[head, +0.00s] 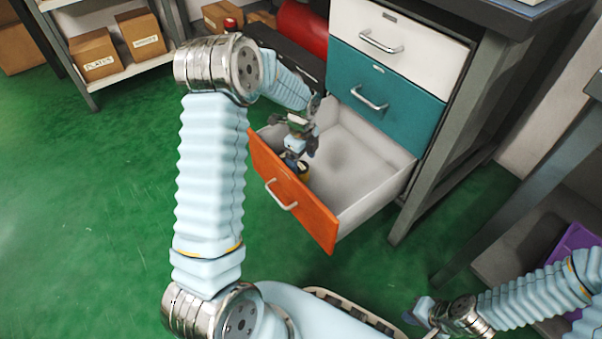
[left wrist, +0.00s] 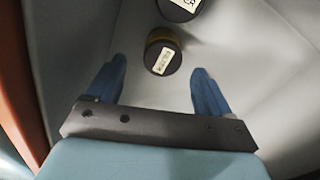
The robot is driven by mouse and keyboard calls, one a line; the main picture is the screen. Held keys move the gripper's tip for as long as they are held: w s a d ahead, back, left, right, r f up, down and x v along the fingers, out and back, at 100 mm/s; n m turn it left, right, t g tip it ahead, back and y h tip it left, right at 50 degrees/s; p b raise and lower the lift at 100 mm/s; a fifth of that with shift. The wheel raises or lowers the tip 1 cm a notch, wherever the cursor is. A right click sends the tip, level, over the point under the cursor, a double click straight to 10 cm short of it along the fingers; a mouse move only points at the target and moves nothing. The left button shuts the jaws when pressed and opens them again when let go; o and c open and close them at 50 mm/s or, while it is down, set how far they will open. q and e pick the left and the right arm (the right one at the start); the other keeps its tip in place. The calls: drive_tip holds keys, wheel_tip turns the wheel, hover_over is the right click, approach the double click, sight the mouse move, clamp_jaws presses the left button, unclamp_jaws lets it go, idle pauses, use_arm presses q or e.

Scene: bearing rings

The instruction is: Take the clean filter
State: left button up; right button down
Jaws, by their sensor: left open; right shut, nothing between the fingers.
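The orange drawer (head: 318,216) is pulled open, and my left gripper (head: 294,163) reaches down into it. In the left wrist view my left gripper (left wrist: 157,88) is open, with a blue finger on each side and nothing between the tips. A dark round filter with a yellowish side and a pale label (left wrist: 158,61) stands just beyond the fingertips, roughly centred between them. A second dark round one with a label (left wrist: 178,10) is cut off by the top edge. I cannot read either label surely. My right gripper (head: 420,311) is low at the right, shut and empty.
A teal drawer (head: 385,80) and a white drawer (head: 400,35) above are closed. The right part of the open drawer's floor (head: 350,165) is bare. A shelf with cardboard boxes (head: 93,52) stands at the back left. A purple bin (head: 572,245) is at the right.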

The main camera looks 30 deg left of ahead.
sight(301, 166)
use_arm(q)
drive_tip(key=f, duration=0.2)
drive_tip(key=f+b, duration=0.1)
drive_tip(key=f, duration=0.2)
drive_tip(key=shift+w+a, duration=0.2)
drive_tip(key=shift+r, duration=0.1)
drive_tip(key=c, duration=1.2)
drive_tip(key=shift+o, duration=0.2)
